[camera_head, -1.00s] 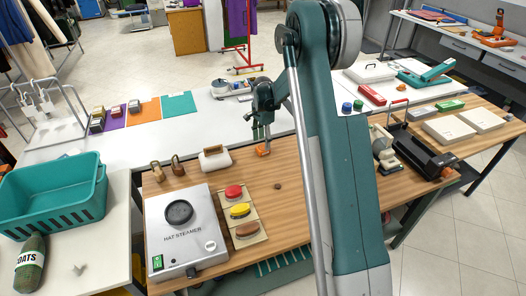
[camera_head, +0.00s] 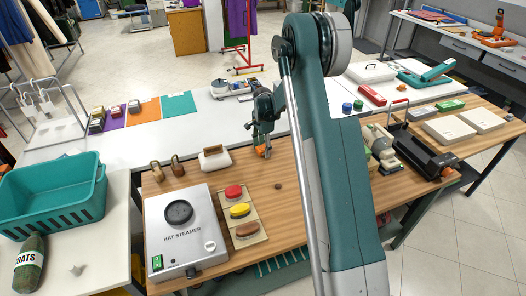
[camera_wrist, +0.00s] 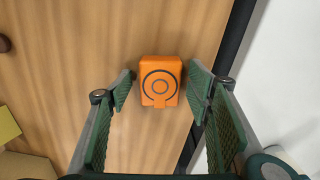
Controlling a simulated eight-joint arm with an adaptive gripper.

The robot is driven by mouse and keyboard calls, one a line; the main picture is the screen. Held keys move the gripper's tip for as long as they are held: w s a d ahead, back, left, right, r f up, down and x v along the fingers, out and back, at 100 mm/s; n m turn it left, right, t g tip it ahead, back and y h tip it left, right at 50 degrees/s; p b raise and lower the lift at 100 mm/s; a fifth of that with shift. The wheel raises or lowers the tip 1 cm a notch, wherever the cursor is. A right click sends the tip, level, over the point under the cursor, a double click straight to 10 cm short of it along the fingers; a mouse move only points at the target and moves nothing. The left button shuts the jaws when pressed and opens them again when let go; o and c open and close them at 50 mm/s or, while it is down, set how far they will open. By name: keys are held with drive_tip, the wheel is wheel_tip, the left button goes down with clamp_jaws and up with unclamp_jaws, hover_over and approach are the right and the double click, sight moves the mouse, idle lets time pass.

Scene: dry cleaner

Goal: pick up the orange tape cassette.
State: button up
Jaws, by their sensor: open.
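The orange tape cassette (camera_wrist: 160,82) lies on the wooden tabletop near its edge, with a dark ring mark on its upper face. In the head view the cassette (camera_head: 263,152) shows as a small orange patch, partly hidden by my gripper (camera_head: 262,150). In the wrist view my gripper (camera_wrist: 163,90) is open, with one green finger pad on each side of the cassette. Gaps show between the pads and the cassette. I cannot tell exactly how far down the fingertips reach.
A white-and-brown brush (camera_head: 214,159) lies left of the cassette. A white counter (camera_head: 170,135) adjoins the wooden table behind. Bare wood lies around the cassette.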

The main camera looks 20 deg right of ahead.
sight(263, 147)
drive_tip(key=c, duration=1)
drive_tip(key=shift+r, duration=0.15)
drive_tip(key=shift+r+p, duration=0.35)
drive_tip(key=shift+r, duration=4.55)
